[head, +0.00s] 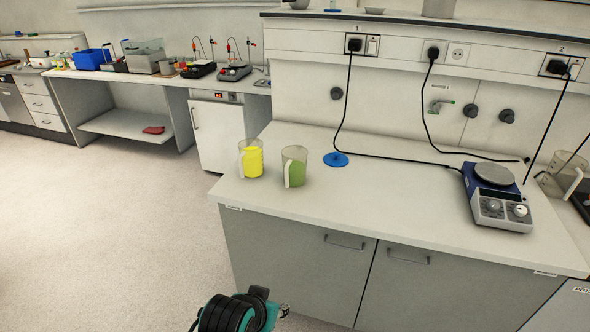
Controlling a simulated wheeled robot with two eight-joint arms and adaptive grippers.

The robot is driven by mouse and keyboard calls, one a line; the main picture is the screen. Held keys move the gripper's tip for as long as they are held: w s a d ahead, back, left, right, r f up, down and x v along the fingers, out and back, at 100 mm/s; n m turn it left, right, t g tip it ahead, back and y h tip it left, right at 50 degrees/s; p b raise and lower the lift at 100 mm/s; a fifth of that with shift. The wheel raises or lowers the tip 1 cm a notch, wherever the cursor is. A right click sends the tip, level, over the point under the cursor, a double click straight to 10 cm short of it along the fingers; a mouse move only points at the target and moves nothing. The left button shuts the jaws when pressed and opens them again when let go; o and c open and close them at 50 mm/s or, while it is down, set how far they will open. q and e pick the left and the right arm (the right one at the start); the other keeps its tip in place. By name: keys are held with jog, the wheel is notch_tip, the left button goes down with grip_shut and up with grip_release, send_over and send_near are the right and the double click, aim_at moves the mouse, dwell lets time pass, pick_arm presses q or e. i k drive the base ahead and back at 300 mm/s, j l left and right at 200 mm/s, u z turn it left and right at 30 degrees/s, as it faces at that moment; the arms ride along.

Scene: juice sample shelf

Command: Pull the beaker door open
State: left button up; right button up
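Two flat grey cabinet doors form the front of the near bench, and both are shut. The left door (290,258) lies below two beakers and has a bar handle (345,243) near its upper right. The right door (440,295) has a bar handle (409,259) near its upper left. No label in view clearly names a beaker door. A black and teal part of one of my arms shows at the bottom, in front of the left door's lower left. I see no fingertips of either gripper.
On the white bench top (380,195) stand a yellow-filled beaker (252,160), a green-filled beaker (295,168) and a blue hotplate stirrer (497,205). A white cabinet (219,138) with a vertical handle stands farther back. The floor (110,240) at left is clear.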

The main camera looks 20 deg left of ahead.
aim_at(408, 289)
jog(key=k+l+u, duration=0.1)
jog(key=l+u, duration=0.25)
jog(key=k+l+u, duration=0.1)
jog(key=u, duration=0.25)
jog(key=k+l+u, duration=0.1)
jog(key=l+u, duration=0.25)
jog(key=j, duration=0.1)
